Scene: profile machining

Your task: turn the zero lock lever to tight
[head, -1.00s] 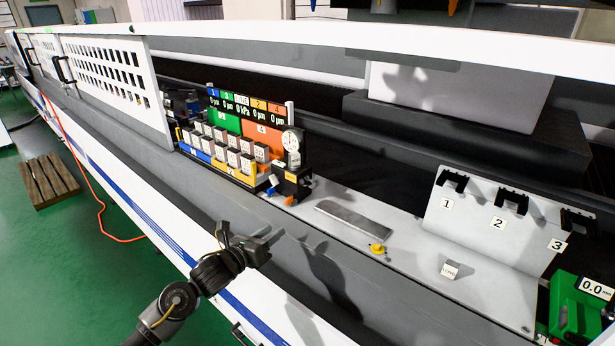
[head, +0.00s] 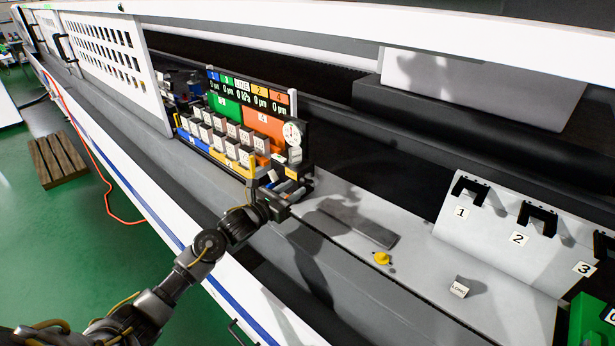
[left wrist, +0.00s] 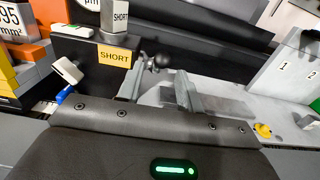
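A dark block with a yellow SHORT label (left wrist: 115,57) stands at the right end of the gauge stand, below a round white dial (head: 292,133). In the left wrist view a small black ball-ended lever (left wrist: 161,61) sticks out beside this block; I cannot read a tight mark. A white tab with a blue end (left wrist: 66,75) shows left of the block; I cannot tell its function. My left gripper (head: 285,192) is at the block's front, and its two fingers (left wrist: 160,88) are apart, with the ball beyond and between them in the picture. Contact is unclear. My right gripper is out of view.
Sample blocks (head: 220,130) stand on the gauge stand. A grey flat bar (head: 358,222), a yellow knob (head: 382,258) and a LONG block (head: 460,288) are on the grey ledge at right. A numbered rack (head: 500,235) stands beyond them.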

